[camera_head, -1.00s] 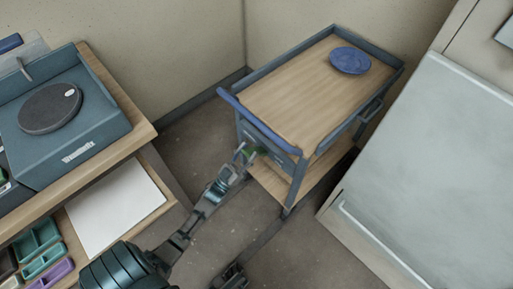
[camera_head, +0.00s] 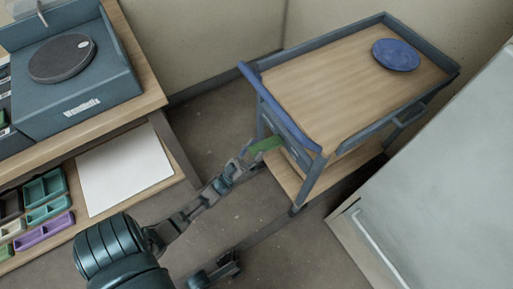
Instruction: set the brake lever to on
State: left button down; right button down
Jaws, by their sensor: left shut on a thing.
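The trolley (camera_head: 345,78) has a wooden top, a grey-blue frame and a blue handle bar (camera_head: 280,108) along its near left end. A green brake lever (camera_head: 266,145) shows below that bar, on the trolley's end. My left gripper (camera_head: 247,156) is at the lever's left end and shut on it. Its fingertips are small and partly hidden at the lever. What seems to be my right gripper (camera_head: 226,267) is low over the floor, in the lower middle of the view. Its jaws are too dark to read.
A blue plate (camera_head: 396,55) lies on the trolley top. On the left stands a bench with a turntable unit (camera_head: 75,75); a white sheet (camera_head: 122,170) and coloured trays (camera_head: 45,200) are below. A pale cabinet (camera_head: 430,190) stands on the right. Floor shows between.

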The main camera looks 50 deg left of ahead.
pick_arm(q)
jog(key=shift+s+d+f, duration=0.1)
jog(key=shift+f, duration=0.55)
jog(key=c, duration=0.6)
grip_release()
jog(key=shift+o, duration=0.2)
jog(key=shift+r, duration=0.15)
jog(key=v, duration=1.2)
jog(key=shift+a, duration=0.25)
